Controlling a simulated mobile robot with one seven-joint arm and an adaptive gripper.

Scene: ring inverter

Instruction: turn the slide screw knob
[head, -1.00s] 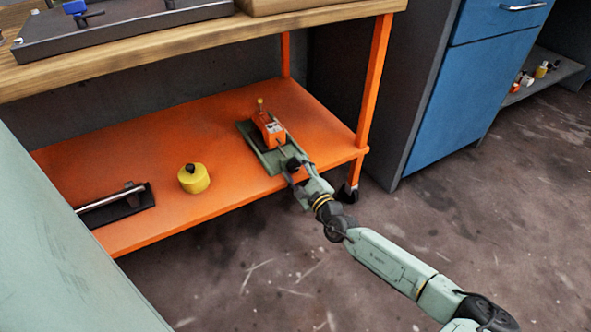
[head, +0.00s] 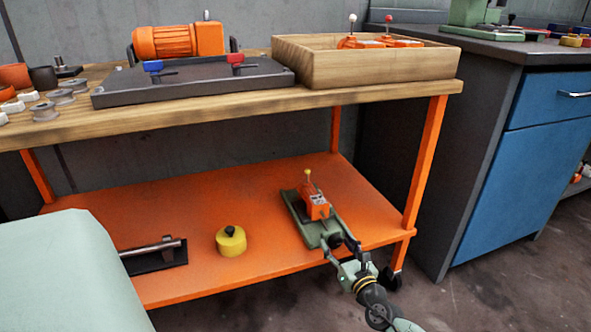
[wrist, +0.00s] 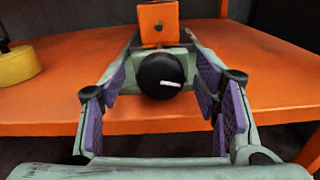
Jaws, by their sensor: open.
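The slide screw knob is a round black knob (wrist: 161,76) with a white mark, on the near end of a green slide base (head: 306,226). In the head view the knob (head: 335,241) is small and dark. An orange block (head: 314,205) with a yellow-tipped lever sits on the slide. My gripper (head: 338,258) is at the near end of the slide. In the wrist view my gripper (wrist: 162,98) is open, with purple pads on either side of the knob. I cannot tell whether a pad touches it.
The slide rests on an orange lower shelf (head: 190,215). A yellow cylinder (head: 231,242) and a black plate with a metal bar (head: 152,256) lie left. An orange leg (head: 426,160) stands right. The wooden top (head: 200,106) overhangs, carrying a motor (head: 178,40) and tray (head: 372,70).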

